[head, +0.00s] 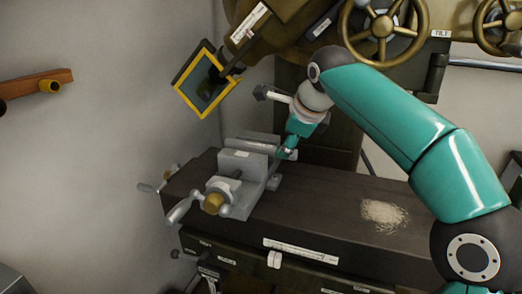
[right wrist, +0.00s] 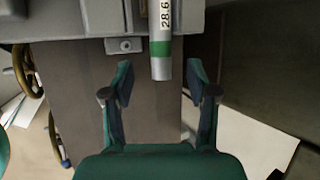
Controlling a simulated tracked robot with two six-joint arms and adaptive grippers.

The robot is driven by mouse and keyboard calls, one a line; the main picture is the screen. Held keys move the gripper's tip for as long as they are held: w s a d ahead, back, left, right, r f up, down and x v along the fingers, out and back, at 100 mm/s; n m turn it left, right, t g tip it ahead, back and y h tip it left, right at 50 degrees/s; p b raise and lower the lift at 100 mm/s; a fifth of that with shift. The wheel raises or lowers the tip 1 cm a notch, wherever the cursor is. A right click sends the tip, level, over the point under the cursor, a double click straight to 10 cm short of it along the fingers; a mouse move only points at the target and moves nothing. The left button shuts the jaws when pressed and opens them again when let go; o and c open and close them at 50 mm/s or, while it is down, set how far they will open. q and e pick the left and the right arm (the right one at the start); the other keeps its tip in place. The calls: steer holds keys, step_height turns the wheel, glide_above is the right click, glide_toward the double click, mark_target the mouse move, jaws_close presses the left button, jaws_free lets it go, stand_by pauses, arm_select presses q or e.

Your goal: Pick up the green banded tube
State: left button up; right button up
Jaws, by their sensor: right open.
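The green banded tube (right wrist: 161,68) shows in the right wrist view as a grey metal cylinder with a green band and a white label reading 28.6. Its free end points toward my right gripper (right wrist: 160,76), and its far end runs out of the top of the picture. The open fingers stand on either side of that end, with a gap on both sides. In the head view my right gripper (head: 287,153) is low at the far side of the grey vise (head: 240,163); I cannot make out the tube there. My left gripper is not in view.
The vise sits on a dark bench (head: 320,215) with a pile of pale shavings (head: 384,213) at right. A brass handwheel (head: 381,24) and a yellow-framed panel (head: 205,82) hang above and behind. The bench's right part is otherwise clear.

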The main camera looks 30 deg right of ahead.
mark_target(272, 150)
steer(key=x, duration=0.4)
steer(key=shift+s+d+f, duration=0.15)
steer(key=shift+d, duration=0.15)
steer(key=shift+w+f, duration=0.4)
steer(key=shift+f, duration=0.05)
jaws_close()
